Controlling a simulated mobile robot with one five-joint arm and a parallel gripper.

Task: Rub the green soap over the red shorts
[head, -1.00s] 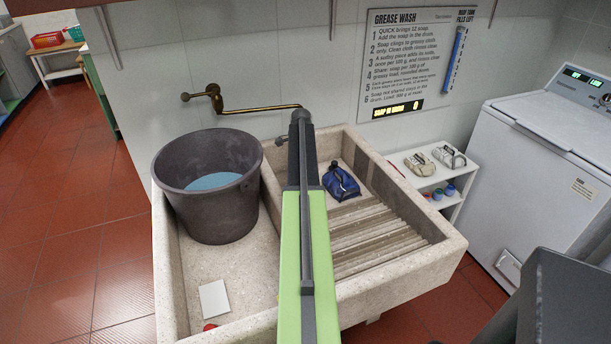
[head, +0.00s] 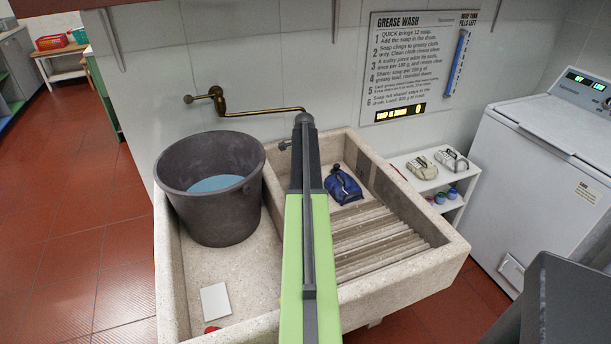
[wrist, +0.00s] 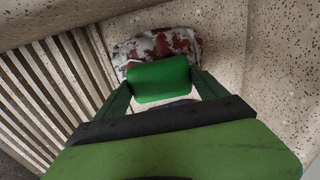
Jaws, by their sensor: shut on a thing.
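In the wrist view, the green soap (wrist: 160,82) is held between the two fingers of my gripper (wrist: 160,88). The red shorts (wrist: 172,45) lie crumpled on the speckled stone just beyond the soap, dark red with large white patches that look like foam. The soap overlaps their near edge in the picture; I cannot tell whether it touches them. In the head view, my arm hides the gripper, the soap and the shorts.
The stone sink (head: 448,245) has a ridged washboard (head: 385,240) on its right. A dark bucket (head: 215,215) of water stands at left, below a brass tap (head: 260,112). A white slab (head: 215,301) lies in front. A blue bag (head: 342,186) sits at the back.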

